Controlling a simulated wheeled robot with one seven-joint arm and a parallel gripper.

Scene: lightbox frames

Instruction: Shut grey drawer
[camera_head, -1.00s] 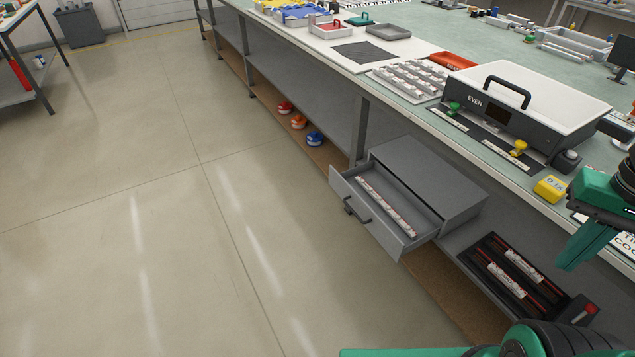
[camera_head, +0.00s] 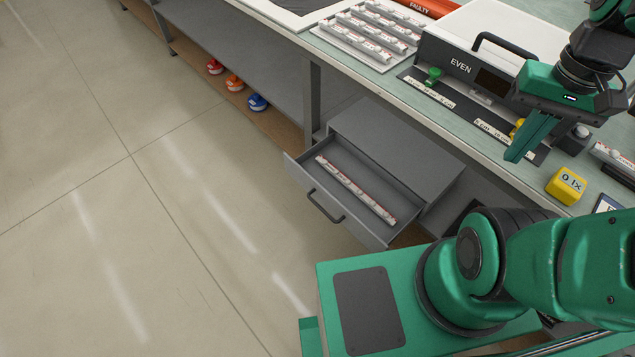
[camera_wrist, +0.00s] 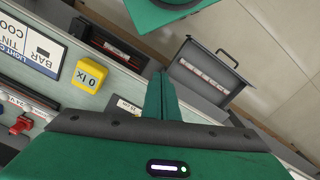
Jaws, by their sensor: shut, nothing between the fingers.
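The grey drawer (camera_head: 376,228) is pulled out of its grey cabinet (camera_head: 395,145), under the workbench. It has a dark bar handle (camera_head: 325,206) on its front, and a long white and red strip (camera_head: 355,190) lies inside. In the wrist view the open drawer (camera_wrist: 228,70) shows at upper right, beyond the fingertips. My gripper (camera_head: 515,155) is shut and empty. It is above the bench edge, to the right of the drawer and higher, not touching it. The shut fingers also show in the wrist view (camera_wrist: 158,78).
A light box marked EVEN (camera_head: 460,68) and a yellow 0 lx block (camera_head: 566,186) are on the bench near my gripper. Orange, red and blue items (camera_head: 235,83) sit on the low shelf. The floor (camera_head: 150,230) before the drawer is clear on the left.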

